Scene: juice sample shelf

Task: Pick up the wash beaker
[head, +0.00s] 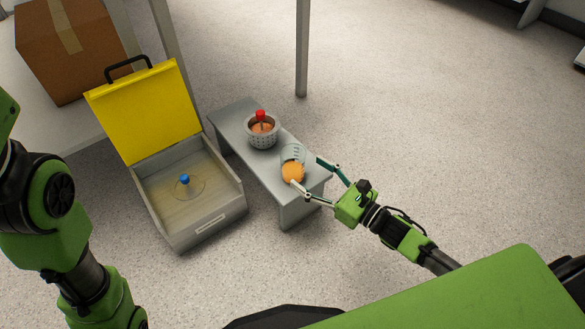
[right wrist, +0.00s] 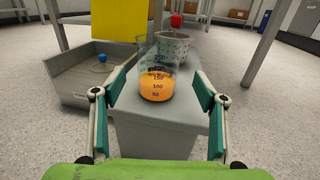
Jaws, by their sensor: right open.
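The wash beaker (head: 292,158) is clear glass with orange liquid in it. It stands upright near the right end of a small grey bench (head: 262,172). In the right wrist view the beaker (right wrist: 158,78) shows printed volume marks and is centred between the fingers. My right gripper (head: 306,172) is open, its two fingers spread at the near side of the beaker. The wrist view shows a gap between each finger and the glass. My left arm shows at the left edge, but its gripper is out of view.
A perforated metal cup (head: 262,139) with a red-topped item stands behind the beaker on the bench. Left of it is an open grey box (head: 209,231) with a yellow lid (head: 150,110) and a blue-knobbed item (head: 185,180). The floor to the right is clear.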

